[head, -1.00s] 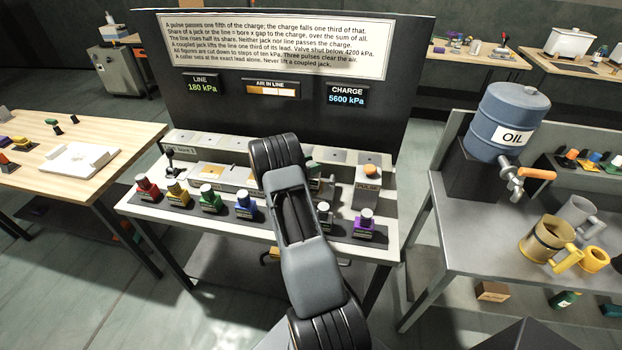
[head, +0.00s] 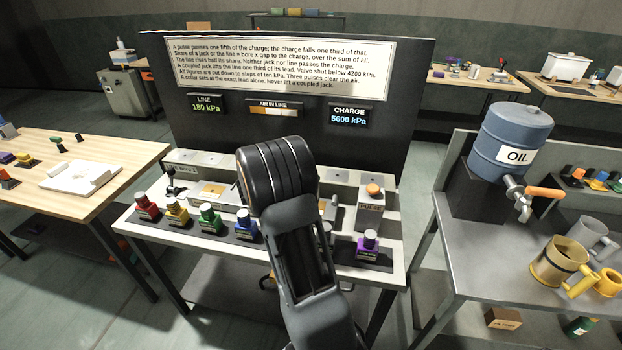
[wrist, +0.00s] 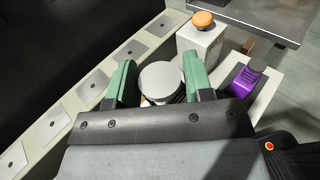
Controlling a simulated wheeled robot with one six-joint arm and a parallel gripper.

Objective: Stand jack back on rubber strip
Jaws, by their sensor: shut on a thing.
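My gripper (wrist: 158,76) has its green fingers closed on both sides of a jack (wrist: 161,84) with a round grey top. The jack's lower part is mostly hidden, so I cannot tell if it touches the surface below. In the head view my arm covers the gripper. The dark rubber strip (head: 340,252) runs along the bench front. Red (head: 147,206), yellow (head: 177,212), green (head: 210,218), blue (head: 246,225) and purple (head: 368,245) jacks stand on it. The purple jack (wrist: 245,85) is right of my gripper in the wrist view.
A pulse block with an orange button (head: 373,190) stands behind the purple jack. A line of sockets with square plates (wrist: 94,83) runs along the back. The panel (head: 290,110) rises behind. An oil drum (head: 508,140) and mugs (head: 558,262) are on the right table.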

